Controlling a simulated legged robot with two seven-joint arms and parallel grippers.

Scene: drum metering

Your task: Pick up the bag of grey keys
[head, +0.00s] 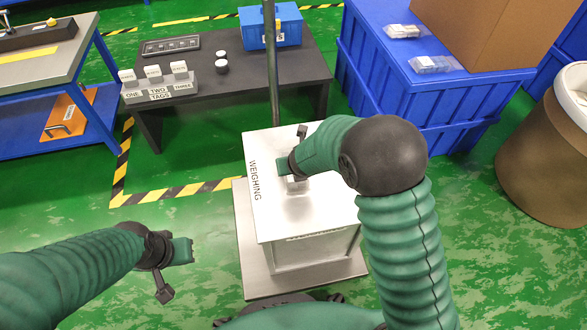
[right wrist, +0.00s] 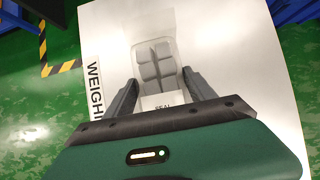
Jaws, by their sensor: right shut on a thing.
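The bag of grey keys (right wrist: 158,62) is a clear pouch with several grey blocks and a white label end lettered SEAL. My right gripper (right wrist: 160,98) is shut on that label end, one dark finger on each side. In the head view the right gripper (head: 291,167) is over the white top of the weighing stand (head: 270,218), and its arm hides part of it. Only a bit of the bag (head: 298,187) shows there. I cannot tell whether the bag touches the top. My left gripper (head: 176,271) is open and empty above the green floor.
Two more clear bags (head: 402,31) (head: 433,64) lie on a blue crate (head: 390,80) beside a cardboard box (head: 480,30). A dark table (head: 240,88) holds tag blocks (head: 160,88) and a blue bin (head: 285,28). A dark pole (head: 271,70) stands behind the weighing stand. A brown drum (head: 545,155) is at right.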

